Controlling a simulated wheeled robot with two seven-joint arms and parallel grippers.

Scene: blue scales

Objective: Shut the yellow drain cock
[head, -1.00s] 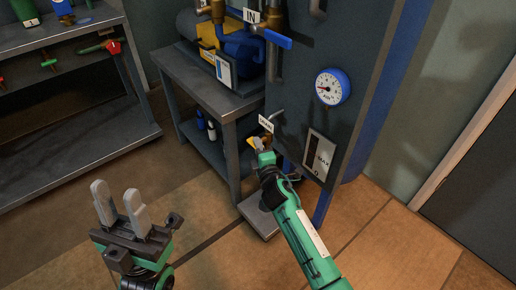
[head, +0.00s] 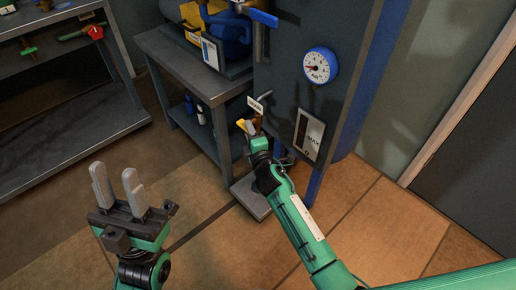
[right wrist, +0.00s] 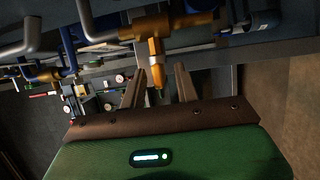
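The yellow drain cock (head: 241,125) sits low on the side of the dark grey tank, just below a white label (head: 256,105). In the right wrist view its orange-yellow lever (right wrist: 156,73) hangs from a brass body (right wrist: 160,24) and points toward my palm. My right gripper (right wrist: 158,84) is open, with one finger on each side of the lever and a visible gap to both. In the head view the right gripper (head: 250,133) is at the cock and partly hides it. My left gripper (head: 116,187) is open and empty, away above the floor.
A grey metal bench (head: 205,85) stands close left of the cock. Shelving (head: 75,105) is at the far left. Floor is clear in front.

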